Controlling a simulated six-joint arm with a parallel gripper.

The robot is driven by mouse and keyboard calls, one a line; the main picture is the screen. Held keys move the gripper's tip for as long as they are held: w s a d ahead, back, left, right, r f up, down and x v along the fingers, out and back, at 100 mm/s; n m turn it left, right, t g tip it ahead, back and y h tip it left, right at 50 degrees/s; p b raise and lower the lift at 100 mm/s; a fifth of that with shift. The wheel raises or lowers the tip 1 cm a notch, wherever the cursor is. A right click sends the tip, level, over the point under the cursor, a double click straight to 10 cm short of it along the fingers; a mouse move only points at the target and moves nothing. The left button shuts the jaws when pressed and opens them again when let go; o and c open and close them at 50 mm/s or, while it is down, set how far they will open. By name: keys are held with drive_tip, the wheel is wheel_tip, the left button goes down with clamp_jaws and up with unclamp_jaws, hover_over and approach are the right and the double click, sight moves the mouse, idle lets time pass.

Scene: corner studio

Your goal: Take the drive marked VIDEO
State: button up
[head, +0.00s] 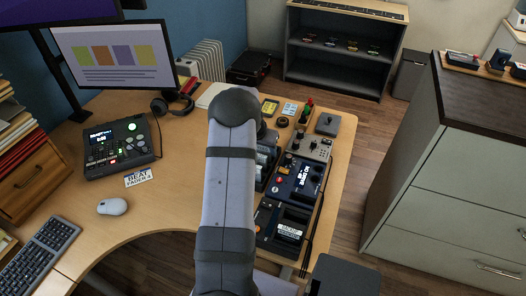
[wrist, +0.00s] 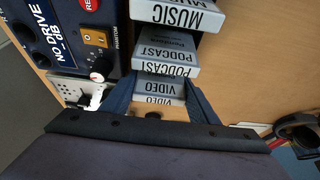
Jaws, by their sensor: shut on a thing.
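A grey drive marked VIDEO (wrist: 160,101) is between the fingers of my gripper (wrist: 162,84) in the wrist view. The dark blue fingers are shut on its two sides. A drive marked PODCAST (wrist: 166,72) stands just beyond it, and a drive marked MUSIC (wrist: 176,14) is farther up the same row. Whether the VIDEO drive is lifted from its place I cannot tell. In the head view my arm hides the gripper and the held drive.
A dark blue box with a display (head: 297,178) stands close beside the row; its knob and orange switch (wrist: 96,38) show in the wrist view. A grey knobbed box (head: 309,146) and a black device (head: 284,226) flank it. The desk left of my arm has free room around the mouse (head: 112,207).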

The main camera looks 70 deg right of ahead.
wheel_tip(320, 180, up, 10)
drive_tip(key=shift+f+b, duration=0.15)
drive_tip(key=shift+b, duration=0.8)
